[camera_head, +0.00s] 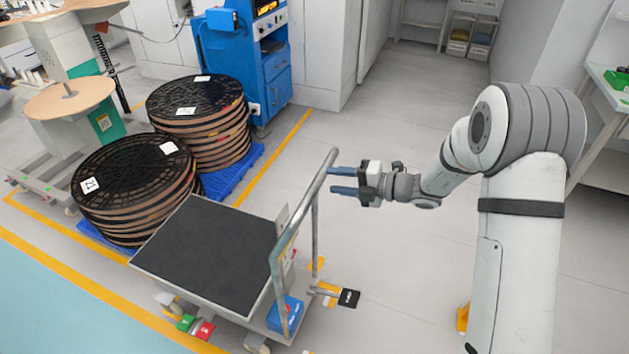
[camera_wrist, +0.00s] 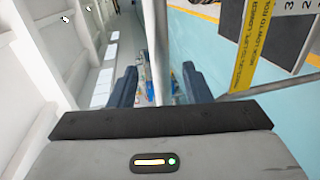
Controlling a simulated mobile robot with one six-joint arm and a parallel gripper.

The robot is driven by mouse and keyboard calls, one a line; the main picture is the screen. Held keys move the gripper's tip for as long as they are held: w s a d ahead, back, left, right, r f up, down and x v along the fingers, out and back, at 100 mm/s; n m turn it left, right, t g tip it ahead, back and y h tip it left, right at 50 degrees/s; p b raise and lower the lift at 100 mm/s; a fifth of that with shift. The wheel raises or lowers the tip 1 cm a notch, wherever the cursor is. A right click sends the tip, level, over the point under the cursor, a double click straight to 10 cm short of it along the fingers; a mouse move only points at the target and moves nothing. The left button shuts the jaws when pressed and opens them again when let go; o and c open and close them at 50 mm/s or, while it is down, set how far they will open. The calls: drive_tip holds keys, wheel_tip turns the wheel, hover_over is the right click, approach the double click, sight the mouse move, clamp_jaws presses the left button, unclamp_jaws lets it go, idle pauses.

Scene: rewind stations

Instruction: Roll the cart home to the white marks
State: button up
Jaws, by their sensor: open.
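The cart has a dark flat deck (camera_head: 205,258) with nothing on it and a grey tubular push handle (camera_head: 298,213) on its right side. My gripper (camera_head: 331,180) is open, with its blue fingers pointing left at the upper part of the handle. In the wrist view, a grey handle tube (camera_wrist: 157,50) runs between the two open fingers (camera_wrist: 158,88); I cannot tell whether they touch it. A green pedal (camera_head: 187,322) and a red pedal (camera_head: 204,330) sit low at the cart's front. I cannot make out the white marks with certainty.
Two stacks of black-topped reels (camera_head: 135,185) (camera_head: 197,108) stand on blue pallets left of the cart. A blue machine (camera_head: 243,60) stands behind. Yellow floor lines (camera_head: 275,160) run around the pallets. The grey floor (camera_head: 400,110) is clear behind my gripper.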

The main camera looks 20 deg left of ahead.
drive_tip(key=a+f, duration=0.1)
drive_tip(key=a, duration=0.6)
drive_tip(key=shift+f+p, duration=0.2)
drive_tip(key=shift+p, duration=0.1)
drive_tip(key=shift+d, duration=0.1)
drive_tip(key=shift+c, duration=0.3)
clamp_jaws()
